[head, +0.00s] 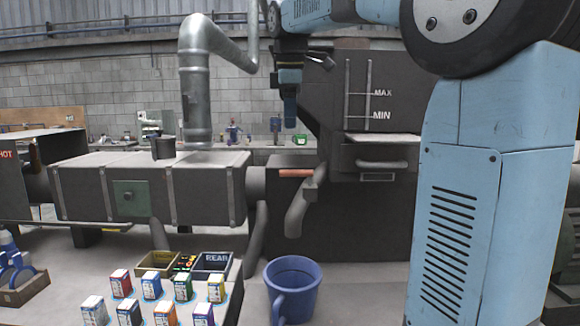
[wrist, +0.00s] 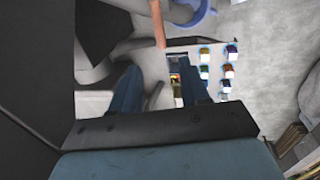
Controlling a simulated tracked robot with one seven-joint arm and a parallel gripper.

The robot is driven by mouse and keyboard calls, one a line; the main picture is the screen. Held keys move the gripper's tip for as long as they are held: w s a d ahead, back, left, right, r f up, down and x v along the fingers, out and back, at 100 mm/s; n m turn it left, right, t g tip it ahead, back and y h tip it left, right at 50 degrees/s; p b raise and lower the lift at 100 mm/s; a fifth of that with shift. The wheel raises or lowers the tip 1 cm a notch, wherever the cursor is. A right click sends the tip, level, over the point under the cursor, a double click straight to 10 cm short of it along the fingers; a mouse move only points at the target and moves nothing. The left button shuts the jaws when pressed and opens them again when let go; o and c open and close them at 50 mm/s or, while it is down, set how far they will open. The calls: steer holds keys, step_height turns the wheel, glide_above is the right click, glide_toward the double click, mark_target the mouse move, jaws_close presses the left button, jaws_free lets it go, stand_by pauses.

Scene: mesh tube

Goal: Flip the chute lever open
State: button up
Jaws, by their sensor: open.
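The chute (head: 297,212) is a grey bent spout on the front of the dark machine, below its hopper. A lever with an orange-red grip (head: 296,173) lies roughly level just above the chute; I take it as the chute lever. An orange-red bar, likely the same grip (wrist: 158,24), shows in the wrist view, beyond the fingertips. My gripper (head: 290,118) points down above the lever, apart from it in the head view. In the wrist view its two blue fingers (wrist: 158,80) are spread, with nothing held between them.
A blue mug (head: 291,285) stands on the bench below the chute. Several small coloured boxes (head: 152,287) stand at the lower left, near an open-topped bin (head: 157,264) and a bin marked REAR (head: 213,262). The dark hopper (head: 365,90) rises right of my gripper. A silver pipe (head: 196,90) stands left.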

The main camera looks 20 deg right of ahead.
mark_target(290, 171)
steer(key=w+f, duration=0.1)
steer(key=f, duration=0.8)
steer(key=w+f, duration=0.1)
steer(key=f, duration=0.3)
steer(key=shift+w+d+f, duration=0.15)
steer(key=shift+w+d, duration=0.15)
steer(key=shift+d, duration=0.1)
jaws_close()
